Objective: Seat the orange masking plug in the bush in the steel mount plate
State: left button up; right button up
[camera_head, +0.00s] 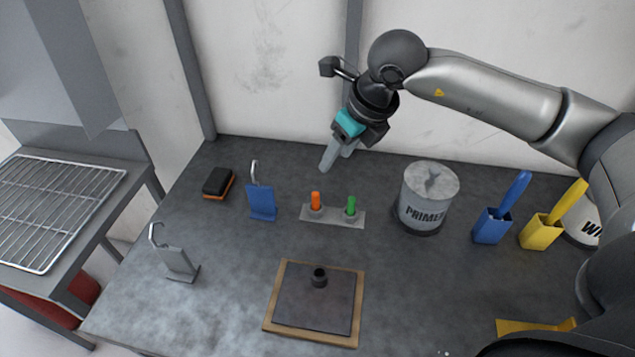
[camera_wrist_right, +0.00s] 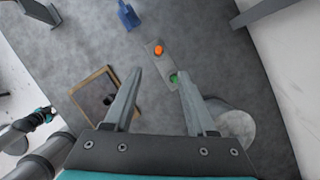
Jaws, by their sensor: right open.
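The orange masking plug (camera_head: 316,200) stands upright in the left seat of a small grey holder (camera_head: 334,217); it also shows in the right wrist view (camera_wrist_right: 159,50). The steel mount plate (camera_head: 300,308) lies on a wooden board (camera_head: 354,316) at the front of the bench. Its dark bush (camera_head: 319,276) stands up near the plate's back edge with an open top. My right gripper (camera_head: 327,164) is open and empty, above and behind the holder, fingers pointing down. My left gripper (camera_wrist_right: 42,117) shows small at the left of the right wrist view; its jaws are unclear.
A green plug (camera_head: 351,206) stands in the same holder, right of the orange one. A primer tin (camera_head: 428,198) is to the right. Blue (camera_head: 262,204) and grey (camera_head: 178,264) hooked stands and a brush (camera_head: 217,183) are left. Blue (camera_head: 492,226) and yellow (camera_head: 541,232) pots stand right.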

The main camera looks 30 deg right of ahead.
send_over(317, 194)
jog(key=s, duration=0.2)
notch_tip(317, 194, down, 9)
jog(key=shift+d+x, duration=0.15)
jog(key=shift+x, duration=1.2)
jog(key=shift+d+x, duration=0.15)
jog(key=shift+x, duration=1.2)
jog(key=shift+s+f, duration=0.1)
jog(key=shift+s, duration=0.05)
jog(key=shift+c, duration=0.2)
grip_shut()
